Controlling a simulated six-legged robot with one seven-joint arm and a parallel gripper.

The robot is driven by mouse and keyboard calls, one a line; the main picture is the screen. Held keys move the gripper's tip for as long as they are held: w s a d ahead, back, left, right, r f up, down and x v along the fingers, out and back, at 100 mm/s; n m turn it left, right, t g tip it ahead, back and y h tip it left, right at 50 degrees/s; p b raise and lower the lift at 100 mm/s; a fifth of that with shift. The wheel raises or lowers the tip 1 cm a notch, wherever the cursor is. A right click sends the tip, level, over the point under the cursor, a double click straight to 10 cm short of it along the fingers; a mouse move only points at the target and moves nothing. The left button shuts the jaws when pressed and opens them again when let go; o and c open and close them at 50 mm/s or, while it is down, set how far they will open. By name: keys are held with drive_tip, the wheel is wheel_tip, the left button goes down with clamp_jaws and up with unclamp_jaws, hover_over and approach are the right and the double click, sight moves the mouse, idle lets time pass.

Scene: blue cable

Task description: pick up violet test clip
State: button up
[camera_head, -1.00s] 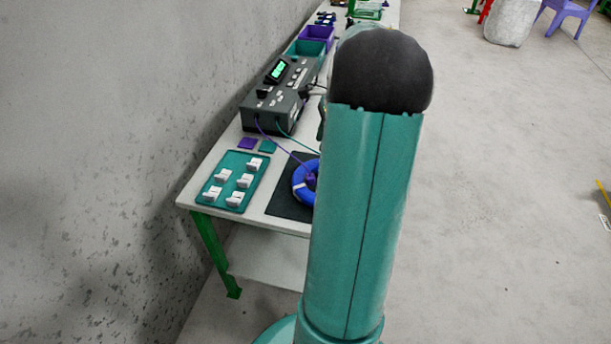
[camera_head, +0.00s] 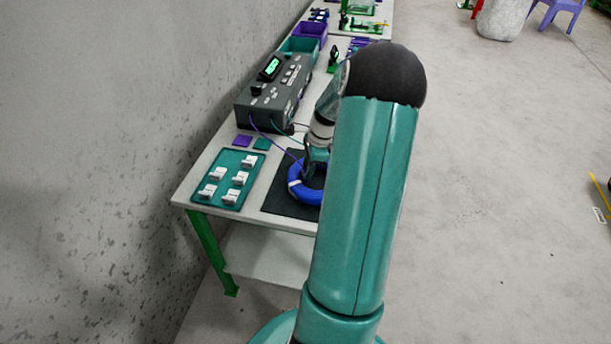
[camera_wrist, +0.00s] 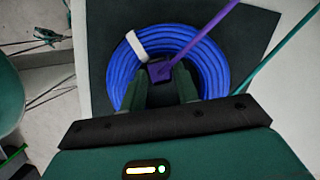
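My gripper (camera_wrist: 161,85) is open over the coil, one green finger on each side of the clip. I cannot tell whether the fingers touch it. In the head view my gripper (camera_head: 316,160) is lowered at the blue coil (camera_head: 300,190), partly behind my arm. The clip is hidden there.
The coil lies on a dark mat (camera_head: 278,197) on the white table. A grey instrument (camera_head: 270,97) with violet and green leads stands behind. A teal tray (camera_head: 228,178) with several white blocks lies left. The wall is close on the left.

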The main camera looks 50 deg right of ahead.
drive_tip(key=shift+w+a+f, duration=0.1)
drive_tip(key=shift+w+f, duration=0.05)
drive_tip(key=shift+f, duration=0.35)
drive_tip(key=shift+c, duration=0.2)
clamp_jaws()
drive_tip(key=shift+r, duration=0.2)
